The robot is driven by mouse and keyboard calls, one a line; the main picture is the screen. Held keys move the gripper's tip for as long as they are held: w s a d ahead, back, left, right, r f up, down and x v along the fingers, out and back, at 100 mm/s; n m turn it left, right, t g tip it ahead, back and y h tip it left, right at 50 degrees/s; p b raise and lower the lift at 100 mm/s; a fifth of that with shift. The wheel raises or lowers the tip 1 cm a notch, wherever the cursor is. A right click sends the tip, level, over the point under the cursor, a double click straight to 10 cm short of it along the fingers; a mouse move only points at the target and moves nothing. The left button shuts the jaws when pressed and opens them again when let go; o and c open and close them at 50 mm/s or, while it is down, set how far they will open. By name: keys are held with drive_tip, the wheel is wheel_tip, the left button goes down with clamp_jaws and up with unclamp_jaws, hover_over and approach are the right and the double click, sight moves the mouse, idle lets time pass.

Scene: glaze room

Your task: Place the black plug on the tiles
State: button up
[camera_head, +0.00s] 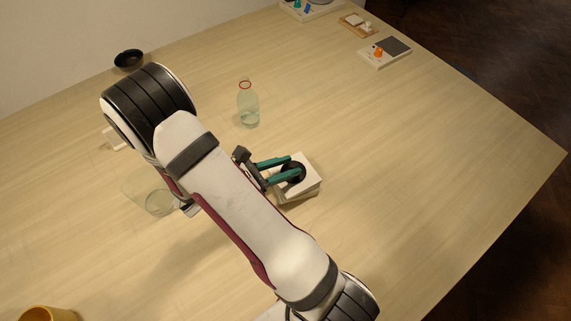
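The black plug (293,171) is round and dark. It shows at the top of a small stack of white tiles (310,187) near the middle of the table. My gripper (293,166) has two teal fingers that reach in from the left, one on either side of the plug's middle. The fingers are apart, with the plug between and partly under them. I cannot tell whether they touch it, or whether the plug rests on the tiles or is just above them. My arm hides the table to the left of the tiles.
A clear bottle with a red rim (248,106) stands behind the gripper. A glass container (150,192) is left of my arm. A black bowl (130,60) is at the back, a yellow vessel (48,314) at front left. Small boards (372,60) lie far right.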

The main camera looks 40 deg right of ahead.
drive_tip(key=shift+o, duration=1.3)
drive_tip(key=shift+r, duration=0.15)
drive_tip(key=v, duration=1.1)
drive_tip(key=s+r+m+g+y, duration=0.4)
drive_tip(key=s+r+m+y, duration=0.2)
drive_tip(key=s+m, duration=0.45)
drive_tip(key=s+a+r+m+t+y, duration=0.3)
drive_tip(key=s+a+m+y, duration=0.3)
drive_tip(key=m+y, duration=0.3)
drive_tip(key=m+t, duration=0.1)
drive_tip(key=m, duration=0.3)
drive_tip(key=shift+a+r, duration=0.3)
drive_tip(key=shift+r, duration=0.1)
drive_tip(key=shift+w, duration=0.1)
